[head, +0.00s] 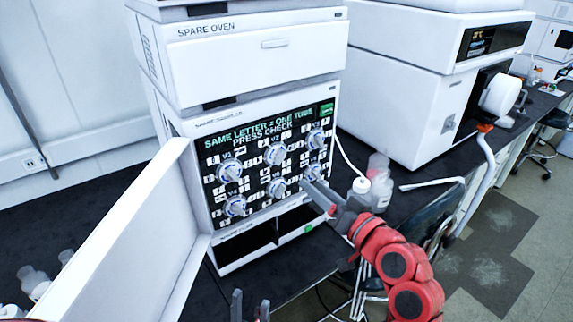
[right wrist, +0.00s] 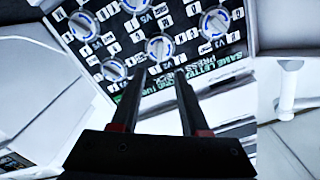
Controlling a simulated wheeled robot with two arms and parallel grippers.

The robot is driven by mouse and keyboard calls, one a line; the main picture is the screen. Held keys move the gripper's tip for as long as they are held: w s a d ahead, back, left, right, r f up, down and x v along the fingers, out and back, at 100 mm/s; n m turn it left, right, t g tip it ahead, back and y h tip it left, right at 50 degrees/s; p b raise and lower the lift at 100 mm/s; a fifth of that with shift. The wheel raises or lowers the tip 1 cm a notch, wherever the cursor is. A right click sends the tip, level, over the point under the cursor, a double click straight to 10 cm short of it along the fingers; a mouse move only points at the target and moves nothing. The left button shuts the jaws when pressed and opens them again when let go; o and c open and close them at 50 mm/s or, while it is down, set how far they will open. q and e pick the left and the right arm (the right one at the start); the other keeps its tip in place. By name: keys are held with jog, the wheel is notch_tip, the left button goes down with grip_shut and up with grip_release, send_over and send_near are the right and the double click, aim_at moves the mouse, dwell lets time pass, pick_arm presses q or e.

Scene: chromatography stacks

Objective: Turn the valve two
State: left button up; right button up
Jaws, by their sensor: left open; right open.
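Valve two (head: 276,153) is a round white knob with a blue ring, in the middle of the upper row on the black panel. It shows upside down in the right wrist view (right wrist: 160,48), just beyond my right fingertips. My right gripper (head: 311,188) is open and empty, in front of the panel's lower right in the head view. In the right wrist view its two fingers (right wrist: 157,76) stand apart, apparently short of the knob. My left gripper (head: 250,303) is open at the bottom edge of the head view, away from the panel.
Valve one (head: 230,172) and valve three (head: 316,138) flank valve two, with another knob row below. A green button (head: 326,109) is at the upper right. A white panel (head: 150,235) juts out at left. Bottles (head: 380,190) stand on the bench at right.

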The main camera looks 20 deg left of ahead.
aim_at(282, 159)
jog(key=p+x, duration=0.2)
jog(key=x, duration=0.9)
jog(key=shift+w+a+r+p, duration=0.1)
jog(key=shift+p, duration=0.25)
grip_shut()
